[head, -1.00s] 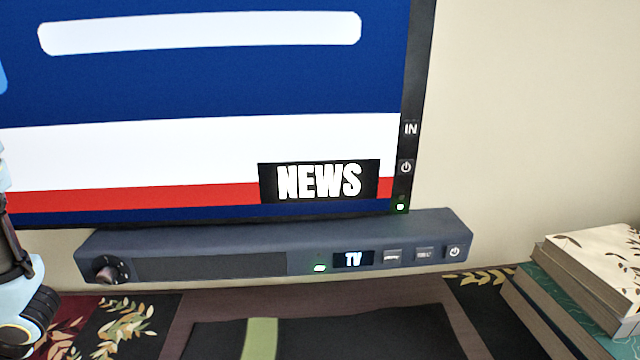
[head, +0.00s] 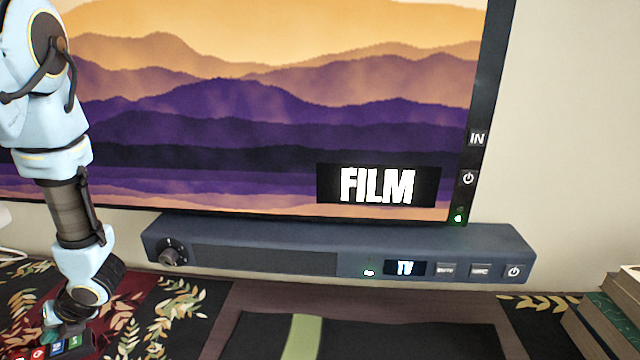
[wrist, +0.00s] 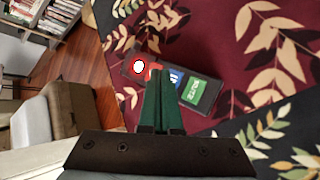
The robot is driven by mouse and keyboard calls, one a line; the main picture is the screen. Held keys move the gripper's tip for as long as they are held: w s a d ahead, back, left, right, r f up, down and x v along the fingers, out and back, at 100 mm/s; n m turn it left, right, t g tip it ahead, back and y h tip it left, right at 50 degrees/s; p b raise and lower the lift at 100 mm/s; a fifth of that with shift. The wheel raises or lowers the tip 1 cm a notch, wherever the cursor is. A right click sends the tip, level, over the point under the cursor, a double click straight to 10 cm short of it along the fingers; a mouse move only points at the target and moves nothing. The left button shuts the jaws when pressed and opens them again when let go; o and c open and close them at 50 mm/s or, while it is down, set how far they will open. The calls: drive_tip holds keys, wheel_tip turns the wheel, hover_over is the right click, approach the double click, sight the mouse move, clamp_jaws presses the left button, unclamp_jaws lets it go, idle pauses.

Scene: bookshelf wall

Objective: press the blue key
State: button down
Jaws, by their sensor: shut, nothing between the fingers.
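The blue key (wrist: 175,78) is on a dark remote (wrist: 186,105) lying on the patterned cloth. In the wrist view it shows just right of my gripper's tips (wrist: 161,76), partly covered by them. My gripper is shut and empty, its green fingers together over the remote. I cannot tell whether the tips touch a key. A green key (wrist: 198,91) is right of the blue one, and a red key (wrist: 138,67) with a white mark is to the left. In the head view the remote's blue key (head: 57,346) shows at the bottom left, beside my gripper (head: 66,332).
The television (head: 300,100) shows a mountain picture and the word FILM. A soundbar (head: 265,261) below it displays TV, with a knob at left and keys at right. Books (head: 606,325) lie at the far right. A dark mat (head: 400,340) lies in front.

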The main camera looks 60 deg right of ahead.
sight(61, 348)
drive_tip(key=shift+r, duration=0.1)
wheel_tip(61, 348, up, 6)
drive_tip(key=p, duration=0.3)
idle(0.3)
idle(3.0)
